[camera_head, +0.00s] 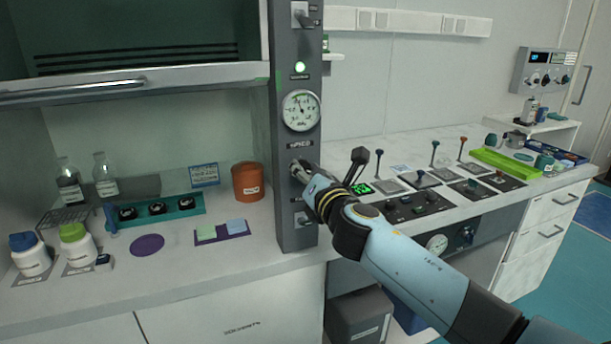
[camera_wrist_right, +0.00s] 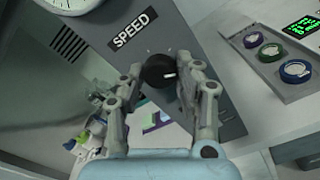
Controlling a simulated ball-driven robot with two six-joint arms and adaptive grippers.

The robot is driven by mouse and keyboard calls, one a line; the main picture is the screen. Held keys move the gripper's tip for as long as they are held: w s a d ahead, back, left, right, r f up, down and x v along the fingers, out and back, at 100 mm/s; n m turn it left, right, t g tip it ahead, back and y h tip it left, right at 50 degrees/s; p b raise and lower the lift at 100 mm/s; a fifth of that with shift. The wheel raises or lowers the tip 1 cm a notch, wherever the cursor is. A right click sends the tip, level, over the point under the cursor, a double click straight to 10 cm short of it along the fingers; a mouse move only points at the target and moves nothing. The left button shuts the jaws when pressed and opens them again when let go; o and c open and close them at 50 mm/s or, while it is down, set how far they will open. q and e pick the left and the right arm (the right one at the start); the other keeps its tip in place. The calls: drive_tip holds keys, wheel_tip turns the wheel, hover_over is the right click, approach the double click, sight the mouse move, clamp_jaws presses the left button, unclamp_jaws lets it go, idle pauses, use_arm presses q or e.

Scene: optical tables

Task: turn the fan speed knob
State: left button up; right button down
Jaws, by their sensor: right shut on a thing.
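The fan speed knob (camera_wrist_right: 158,71) is a round black knob with a white pointer mark, below the SPEED label (camera_wrist_right: 131,29) on a grey panel. My right gripper (camera_wrist_right: 156,80) has one finger on each side of the knob in the right wrist view and is shut on it. In the head view, my right gripper (camera_head: 299,168) is at the grey column (camera_head: 298,225), below the round gauge (camera_head: 301,110), and hides the knob. My left gripper is not in view.
The fume hood sash (camera_head: 130,82) is raised at left, with an orange jar (camera_head: 247,182) and bottles on the bench inside.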

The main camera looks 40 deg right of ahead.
drive_tip(key=shift+m, duration=0.9)
drive_tip(key=c, duration=0.9)
unclamp_jaws()
drive_tip(key=shift+c, duration=0.2)
drive_tip(key=shift+s, duration=0.15)
drive_tip(key=v, duration=1.1)
drive_tip(key=shift+s+a, duration=0.2)
drive_tip(key=shift+s, duration=0.2)
